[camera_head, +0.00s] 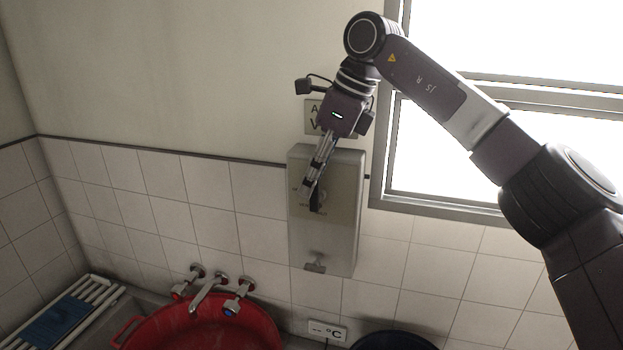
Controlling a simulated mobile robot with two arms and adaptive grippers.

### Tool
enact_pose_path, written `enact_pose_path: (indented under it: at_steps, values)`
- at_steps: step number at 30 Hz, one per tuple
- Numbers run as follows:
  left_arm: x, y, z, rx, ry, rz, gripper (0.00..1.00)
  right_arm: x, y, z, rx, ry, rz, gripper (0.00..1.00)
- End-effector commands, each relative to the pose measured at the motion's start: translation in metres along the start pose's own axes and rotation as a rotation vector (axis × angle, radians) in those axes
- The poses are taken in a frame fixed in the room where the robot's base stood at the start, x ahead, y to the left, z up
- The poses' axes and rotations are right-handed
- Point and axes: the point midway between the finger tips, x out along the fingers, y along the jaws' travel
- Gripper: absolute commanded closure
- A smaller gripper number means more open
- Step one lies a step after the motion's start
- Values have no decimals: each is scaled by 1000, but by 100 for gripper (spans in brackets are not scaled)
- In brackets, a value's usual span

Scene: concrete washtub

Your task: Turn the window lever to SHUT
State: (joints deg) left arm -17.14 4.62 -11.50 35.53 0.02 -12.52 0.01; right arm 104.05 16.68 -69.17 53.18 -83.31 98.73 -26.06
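A tall grey metal box (340,235) is fixed to the tiled wall, left of the window. On its upper face a small dark part, which looks like the lever (317,207), shows just below my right gripper's fingertips, with faint markings beside it that I cannot read. My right gripper (314,188) reaches down from above in front of the box. Its fingers look close together at the dark part. Whether they touch or grip it is not clear. My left gripper is out of view.
The framed window (440,150) is at the right, partly behind my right arm. Below are wall taps (209,292), a red basin (170,332), a dark round tub (393,341), a small °C display (327,330) and a white rack (95,300). A small metal fitting (315,263) sits low on the box.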

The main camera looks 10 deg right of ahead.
Motion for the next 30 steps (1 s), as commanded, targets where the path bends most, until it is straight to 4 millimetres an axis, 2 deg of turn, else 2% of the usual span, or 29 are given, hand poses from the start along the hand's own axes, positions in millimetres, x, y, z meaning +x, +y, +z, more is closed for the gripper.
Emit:
enact_pose_path:
  at_steps: [5, 12, 15, 21, 30]
  values:
    - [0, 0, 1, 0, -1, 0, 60, -26, 0, 1, 1, -3, -4, 72]
    - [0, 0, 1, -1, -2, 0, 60, -80, 0, 2, 2, -3, -3, 72]
    - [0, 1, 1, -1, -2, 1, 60, -96, 0, 2, 1, -1, -2, 72]
    - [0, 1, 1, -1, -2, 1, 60, -113, 0, 2, -1, 0, -1, 72]
    - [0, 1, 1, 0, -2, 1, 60, -117, 0, 1, -2, 1, 0, 72]
